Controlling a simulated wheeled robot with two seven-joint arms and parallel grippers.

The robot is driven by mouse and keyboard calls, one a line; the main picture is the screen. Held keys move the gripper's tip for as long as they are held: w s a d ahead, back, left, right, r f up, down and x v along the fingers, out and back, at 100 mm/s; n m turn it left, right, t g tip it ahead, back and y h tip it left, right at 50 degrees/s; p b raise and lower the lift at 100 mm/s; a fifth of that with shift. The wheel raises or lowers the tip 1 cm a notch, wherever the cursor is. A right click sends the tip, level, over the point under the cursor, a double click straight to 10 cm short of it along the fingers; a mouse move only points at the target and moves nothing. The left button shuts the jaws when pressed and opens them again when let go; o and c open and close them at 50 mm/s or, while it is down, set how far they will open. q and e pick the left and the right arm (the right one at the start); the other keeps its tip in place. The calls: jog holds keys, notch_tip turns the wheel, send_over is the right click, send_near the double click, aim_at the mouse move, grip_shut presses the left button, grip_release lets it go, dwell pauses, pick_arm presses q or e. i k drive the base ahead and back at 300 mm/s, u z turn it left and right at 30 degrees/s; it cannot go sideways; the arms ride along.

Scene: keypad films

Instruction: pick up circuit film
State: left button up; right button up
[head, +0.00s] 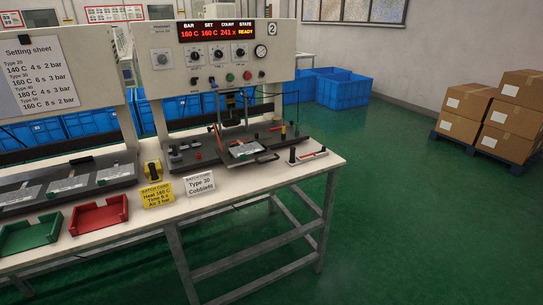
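Neither of my grippers is in view. I cannot pick out a circuit film for certain. A small light grey plate with dark print (243,151) lies on the dark bed of the press (226,43), under its head. Similar grey plates (68,184) lie on a dark fixture at the left end of the bench. These are too small to tell whether any is a circuit film. The press display reads 160 C, 160 C, 241 and READY.
On the white bench (250,196) stand a green tray (31,234), a red tray (98,215), a yellow card (157,195) and a white card (199,184) reading Type 30. Blue crates (342,90) and boxes (516,117) stand beyond.

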aim_at(241, 152)
jog(key=z, duration=0.3)
jog(key=k, duration=0.4)
jog(key=z, duration=1.2)
jog(key=i, duration=1.9)
jog(key=u, duration=1.2)
jog(key=i, duration=0.7)
jog(key=u, duration=0.7)
